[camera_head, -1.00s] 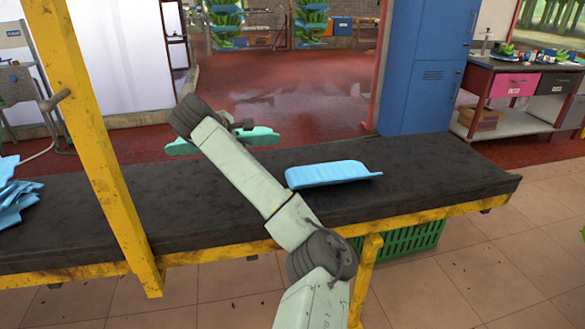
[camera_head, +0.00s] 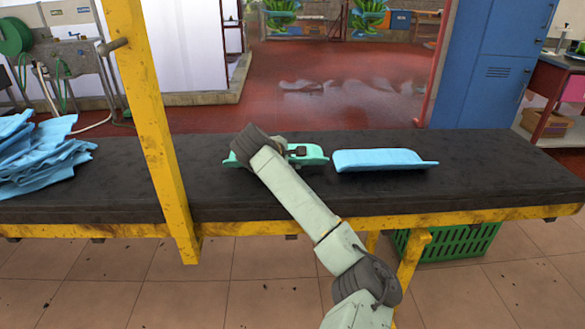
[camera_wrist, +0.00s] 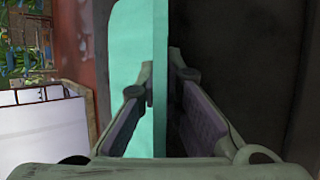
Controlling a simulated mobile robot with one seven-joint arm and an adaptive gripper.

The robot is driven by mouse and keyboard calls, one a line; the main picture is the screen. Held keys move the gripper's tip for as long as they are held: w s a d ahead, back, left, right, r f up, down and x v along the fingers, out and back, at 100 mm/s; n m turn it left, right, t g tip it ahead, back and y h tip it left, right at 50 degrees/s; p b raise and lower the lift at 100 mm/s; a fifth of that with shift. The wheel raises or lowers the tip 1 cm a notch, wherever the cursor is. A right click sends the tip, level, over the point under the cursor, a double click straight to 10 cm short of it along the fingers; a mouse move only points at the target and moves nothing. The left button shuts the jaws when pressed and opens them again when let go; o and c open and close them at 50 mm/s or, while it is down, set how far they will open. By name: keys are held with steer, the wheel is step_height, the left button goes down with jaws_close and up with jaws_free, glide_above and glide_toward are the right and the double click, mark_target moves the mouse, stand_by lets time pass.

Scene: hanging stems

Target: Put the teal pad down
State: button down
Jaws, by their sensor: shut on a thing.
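The teal pad (camera_head: 309,155) is over the black-topped table, left of a light blue pad; my forearm and wrist hide its middle in the head view. In the wrist view, the teal pad (camera_wrist: 126,60) runs up the picture from between the fingers of my gripper (camera_wrist: 160,95). My gripper is shut on it. In the head view my gripper (camera_head: 290,152) is mostly hidden behind my wrist. The pad looks low over the black table top (camera_head: 480,165); I cannot tell whether it touches.
A light blue curved pad (camera_head: 380,160) lies just right of the teal pad. A heap of crumpled blue sheets (camera_head: 40,155) lies at the table's left. A yellow post (camera_head: 150,110) stands at the front edge. A green crate (camera_head: 450,243) is below. The table's right end is clear.

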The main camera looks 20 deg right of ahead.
steer(key=shift+f, duration=1.45)
steer(key=c, duration=2)
jaws_free()
steer(key=shift+c, duration=0.2)
steer(key=shift+r+p, duration=0.2)
steer(key=shift+p, duration=0.1)
steer(key=shift+s+a+r, duration=0.1)
steer(key=shift+s+a, duration=0.05)
steer(key=shift+a, duration=0.1)
steer(key=b+v, duration=0.3)
steer(key=v, duration=0.8)
steer(key=shift+r, duration=0.25)
steer(key=shift+s, duration=0.1)
